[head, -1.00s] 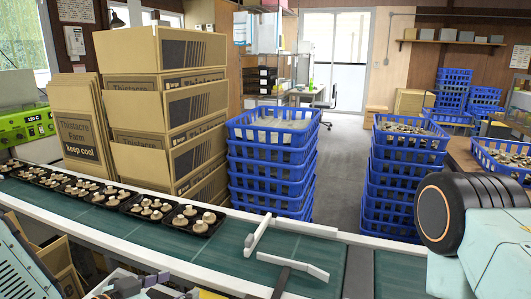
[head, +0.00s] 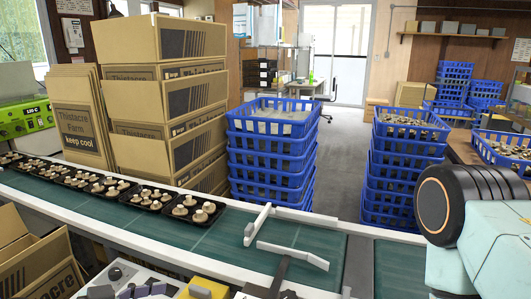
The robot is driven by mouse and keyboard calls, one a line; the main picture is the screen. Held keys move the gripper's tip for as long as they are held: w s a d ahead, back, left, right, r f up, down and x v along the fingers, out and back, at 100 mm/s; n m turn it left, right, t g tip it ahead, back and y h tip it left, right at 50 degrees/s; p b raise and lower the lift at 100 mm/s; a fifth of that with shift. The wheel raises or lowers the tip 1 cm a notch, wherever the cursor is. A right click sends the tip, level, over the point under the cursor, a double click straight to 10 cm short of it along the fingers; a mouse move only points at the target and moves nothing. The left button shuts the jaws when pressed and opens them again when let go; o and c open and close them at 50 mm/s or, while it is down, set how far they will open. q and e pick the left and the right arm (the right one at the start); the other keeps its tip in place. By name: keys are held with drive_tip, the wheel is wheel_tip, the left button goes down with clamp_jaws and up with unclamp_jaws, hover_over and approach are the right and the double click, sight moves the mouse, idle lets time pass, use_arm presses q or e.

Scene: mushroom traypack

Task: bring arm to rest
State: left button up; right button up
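Neither my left gripper nor my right gripper is in view. A pale blue-green link of my arm with a black ribbed joint and orange ring fills the right edge of the head view. Black trays of mushrooms (head: 152,207) stand in a row on the green conveyor belt (head: 225,238), running from the left edge toward the middle. The nearest tray (head: 188,220) is left of two white guide bars (head: 292,255) over the belt.
Cardboard cartons (head: 160,92) are stacked behind the belt. Blue crates stand stacked at the middle (head: 270,160) and right (head: 403,180), with open floor (head: 342,150) between them. A grey panel with knobs and a yellow box (head: 207,288) is at the bottom; an open carton (head: 35,255) is lower left.

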use_arm(q)
drive_tip(key=shift+s+d, duration=0.1)
drive_tip(key=shift+s, duration=0.2)
idle(0.4)
